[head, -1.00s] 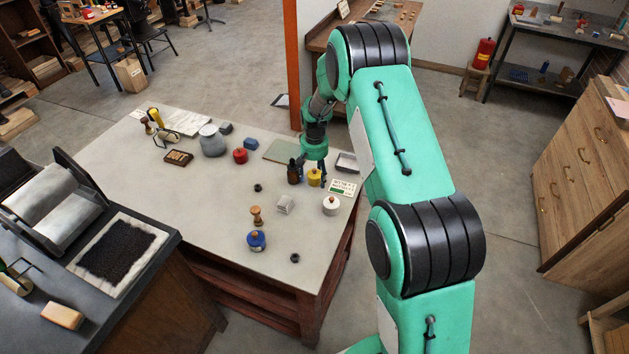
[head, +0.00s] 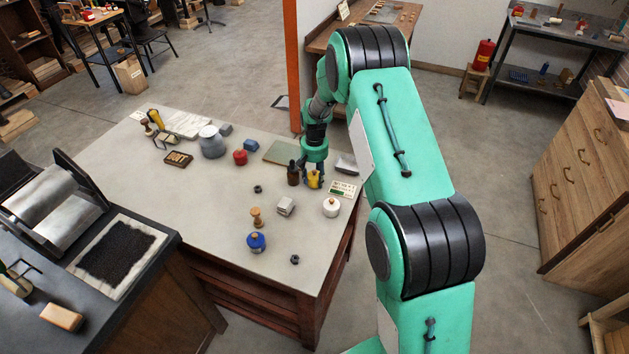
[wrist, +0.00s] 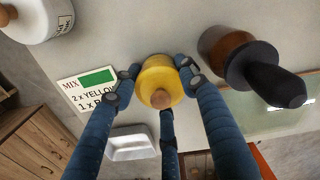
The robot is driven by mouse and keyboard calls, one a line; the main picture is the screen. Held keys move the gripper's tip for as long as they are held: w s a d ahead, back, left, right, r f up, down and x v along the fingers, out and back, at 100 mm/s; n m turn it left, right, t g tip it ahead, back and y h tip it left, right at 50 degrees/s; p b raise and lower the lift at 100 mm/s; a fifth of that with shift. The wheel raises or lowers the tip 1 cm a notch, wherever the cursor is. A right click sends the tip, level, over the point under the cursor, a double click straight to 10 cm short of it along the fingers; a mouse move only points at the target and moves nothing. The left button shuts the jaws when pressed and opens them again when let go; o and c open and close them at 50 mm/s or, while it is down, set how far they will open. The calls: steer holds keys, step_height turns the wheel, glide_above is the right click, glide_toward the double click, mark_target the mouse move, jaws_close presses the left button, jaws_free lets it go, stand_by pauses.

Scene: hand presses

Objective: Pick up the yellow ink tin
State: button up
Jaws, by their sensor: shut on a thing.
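The yellow ink tin (wrist: 159,80) has a round wooden knob on its lid. It stands near the right edge of the table, and it also shows in the head view (head: 314,181). My gripper (wrist: 160,83) is shut on the tin, with blue fingers on both sides of it and one below it in the wrist view. In the head view my gripper (head: 314,178) points down around the tin. I cannot tell whether the tin is clear of the table top.
A brown bottle with a dark top (wrist: 233,58) stands close beside the tin. A white tin (head: 331,207), a mix card (head: 342,189) and a metal tray (head: 346,165) are near. Red (head: 240,157) and blue (head: 256,242) tins stand further off. The table's middle (head: 205,195) is fairly clear.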

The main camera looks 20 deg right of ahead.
steer(key=shift+r+p, duration=0.95)
steer(key=shift+r, duration=4.1)
